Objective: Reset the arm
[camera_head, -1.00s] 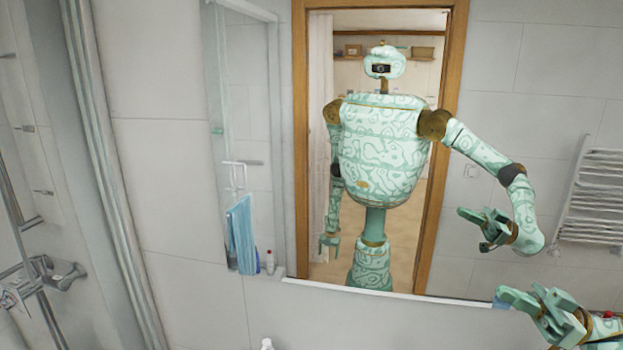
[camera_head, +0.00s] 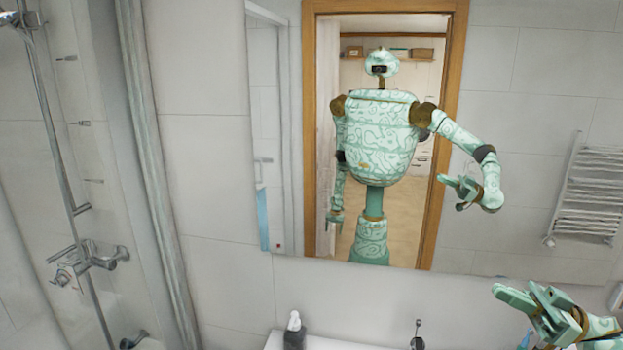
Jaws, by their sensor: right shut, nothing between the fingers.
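My right gripper (camera_head: 522,298) is at the lower right of the head view, raised in front of the tiled wall below the mirror. It is shut and empty, touching nothing that I can see. The large mirror (camera_head: 535,130) shows my reflection, with my right arm bent and raised and my left arm hanging at my side. My left gripper shows only as a small reflection, not directly.
A washbasin (camera_head: 330,341) with a dark soap bottle (camera_head: 294,334) and a tap (camera_head: 417,335) is at the bottom edge. A shower mixer (camera_head: 95,260) is on the left. The mirror also reflects a towel radiator (camera_head: 592,195) and a doorway.

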